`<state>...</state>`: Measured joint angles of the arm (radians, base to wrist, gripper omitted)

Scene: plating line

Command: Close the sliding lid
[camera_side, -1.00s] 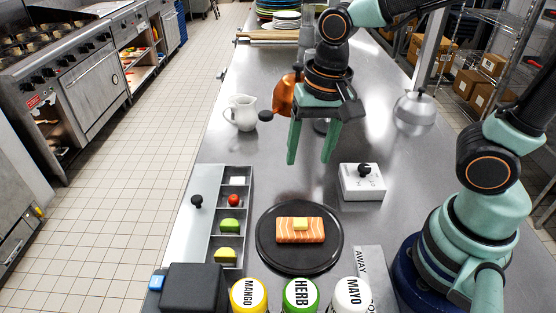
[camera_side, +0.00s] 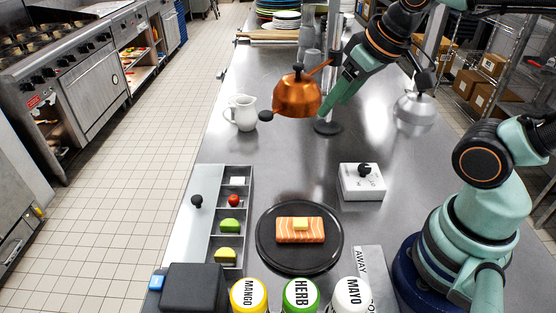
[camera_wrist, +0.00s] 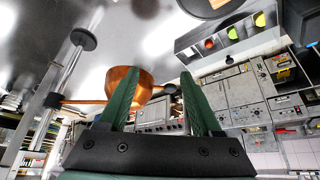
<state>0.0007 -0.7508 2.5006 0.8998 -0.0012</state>
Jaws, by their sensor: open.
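The sliding lid (camera_side: 195,230) is a flat grey panel with a black knob (camera_side: 197,201), at the left of the side view. It lies beside the open row of compartments of the bin (camera_side: 250,197), so the contents show: a white piece, a red piece, a green wedge and a yellow wedge. The bin also shows at the upper right of the wrist view (camera_wrist: 195,51).
A white jug (camera_side: 241,112), a white knob box (camera_side: 362,183), a black plate (camera_side: 270,252) with salmon, and several bottles stand around. The middle counter is clear.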

